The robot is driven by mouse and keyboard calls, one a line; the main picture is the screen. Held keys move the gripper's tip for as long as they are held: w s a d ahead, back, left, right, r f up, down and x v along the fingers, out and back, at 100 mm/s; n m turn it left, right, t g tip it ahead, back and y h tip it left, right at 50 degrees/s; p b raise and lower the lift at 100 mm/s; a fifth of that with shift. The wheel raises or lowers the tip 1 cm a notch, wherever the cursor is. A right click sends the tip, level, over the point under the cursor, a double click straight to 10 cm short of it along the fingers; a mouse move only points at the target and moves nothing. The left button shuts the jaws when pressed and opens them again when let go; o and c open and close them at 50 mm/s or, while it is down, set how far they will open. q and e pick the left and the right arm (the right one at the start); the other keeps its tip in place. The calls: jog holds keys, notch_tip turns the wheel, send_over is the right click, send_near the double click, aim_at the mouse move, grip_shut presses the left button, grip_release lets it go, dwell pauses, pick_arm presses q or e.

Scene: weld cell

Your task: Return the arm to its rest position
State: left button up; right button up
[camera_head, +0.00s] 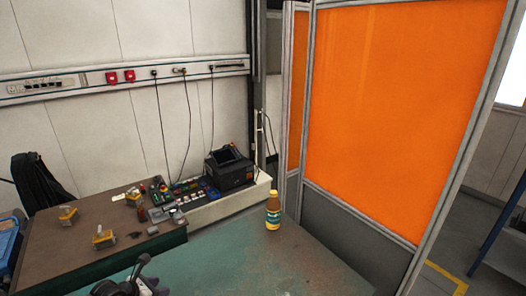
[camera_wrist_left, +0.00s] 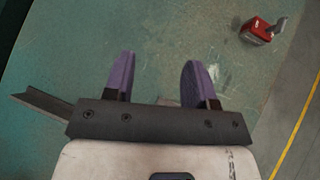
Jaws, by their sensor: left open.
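My left gripper (camera_head: 138,280) shows at the bottom edge of the head view, over the green table (camera_head: 215,262); most of its arm is cut off. In the left wrist view its two purple fingers (camera_wrist_left: 158,72) stand apart with nothing between them. The green table surface (camera_wrist_left: 65,60) lies beyond them. My right gripper is in neither view.
A yellow-brown bottle (camera_head: 273,212) stands upright near the table's back edge. A red block-like item (camera_wrist_left: 256,31) lies near a table edge. A brown bench (camera_head: 75,250) with several tools is at left, and an orange screen (camera_head: 400,110) stands behind at right.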

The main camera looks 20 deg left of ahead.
pick_arm(q)
jog(key=w+d+r+n+t+y, duration=0.1)
jog(key=d+r+n+t+y, duration=0.2)
jog(key=r+n, duration=0.45)
jog(key=w+d+r+n+t+y, duration=0.2)
jog(key=r+n+t, duration=0.35)
jog(key=r, duration=0.35)
jog(key=w+d+r+n+t+y, duration=0.1)
jog(key=d+r+n+t+y, duration=0.2)
jog(key=r+n, duration=0.5)
jog(key=s+d+f+n+g+h, duration=0.2)
jog(key=s+d+f+n+g, duration=0.4)
jog(key=s, duration=0.3)
jog(key=s+d+f+n+g+h, duration=0.1)
jog(key=s+d+f+n+g, duration=0.5)
jog(key=s+d, duration=0.25)
jog(key=s+d+f+n+g+h, duration=0.1)
jog(key=s+f+n+g, duration=0.2)
jog(key=s+f, duration=0.65)
jog(key=s+d+f+n+g+h, duration=0.15)
jog(key=s+f, duration=0.45)
jog(key=s, duration=0.6)
notch_tip(320, 180, up, 21)
jog(key=p, duration=2.1)
jog(key=shift+n+g, duration=0.3)
jog(key=shift+n, duration=0.05)
